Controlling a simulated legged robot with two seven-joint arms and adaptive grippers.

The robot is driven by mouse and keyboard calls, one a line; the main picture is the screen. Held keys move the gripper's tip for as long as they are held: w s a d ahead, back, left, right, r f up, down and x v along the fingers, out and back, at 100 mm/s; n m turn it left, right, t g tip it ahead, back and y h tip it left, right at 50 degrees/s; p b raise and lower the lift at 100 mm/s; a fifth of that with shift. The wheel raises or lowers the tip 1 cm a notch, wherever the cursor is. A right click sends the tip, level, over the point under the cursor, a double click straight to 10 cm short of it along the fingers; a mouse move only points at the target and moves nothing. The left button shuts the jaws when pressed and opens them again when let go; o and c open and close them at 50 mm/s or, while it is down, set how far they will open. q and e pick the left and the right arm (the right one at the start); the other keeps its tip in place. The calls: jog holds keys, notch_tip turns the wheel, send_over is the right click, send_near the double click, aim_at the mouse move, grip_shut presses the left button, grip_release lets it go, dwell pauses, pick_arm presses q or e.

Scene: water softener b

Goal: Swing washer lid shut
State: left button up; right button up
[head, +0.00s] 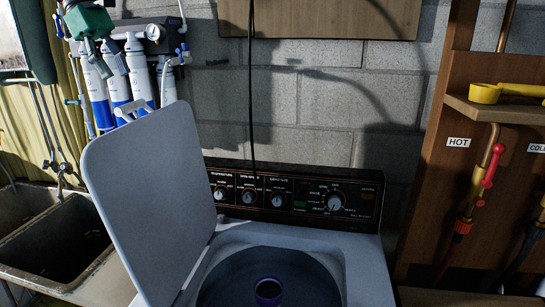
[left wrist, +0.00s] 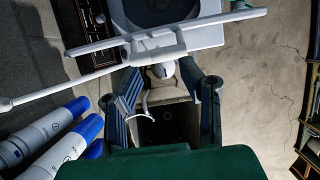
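The washer lid (head: 152,205) is a pale grey panel standing open and steeply tilted at the left of the washer (head: 365,270). In the left wrist view the lid (left wrist: 205,30) shows nearly edge-on, with a white bracket-like handle (left wrist: 155,46) on its near side. My left gripper (head: 103,55) is at the upper left in the head view, behind and above the lid, in front of the filters. In the wrist view its two blue-grey fingers (left wrist: 163,98) are spread wide with nothing held between them; the lid lies beyond them, apparently not touching. My right gripper is not in view.
White and blue filter cylinders (head: 117,88) hang on the wall near my left gripper. A double sink (head: 60,240) stands left of the washer. The control panel (head: 300,195) is behind the open tub (head: 268,275). A wooden shelf (head: 500,107) and pipes are at the right.

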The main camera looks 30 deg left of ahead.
aim_at(132, 104)
pick_arm(q)
jog(key=x, duration=0.8)
jog(key=shift+a+f, duration=0.15)
jog(key=shift+s+f, duration=0.1)
jog(key=shift+f, duration=0.05)
jog(key=shift+o, duration=0.4)
jog(key=shift+f, duration=0.1)
jog(key=shift+w+a+f, duration=0.25)
jog(key=shift+a, duration=0.1)
grip_shut()
jog(key=shift+w+a+f, duration=0.1)
jog(key=shift+w+a, duration=0.05)
jog(key=shift+a, duration=0.75)
jog(key=shift+d+r, duration=0.3)
jog(key=shift+d, duration=0.25)
jog(key=shift+c, duration=2.1)
grip_release()
jog(key=shift+d, duration=0.3)
jog(key=shift+o, duration=0.5)
jog(key=shift+d+r, duration=0.1)
jog(key=shift+a, duration=0.5)
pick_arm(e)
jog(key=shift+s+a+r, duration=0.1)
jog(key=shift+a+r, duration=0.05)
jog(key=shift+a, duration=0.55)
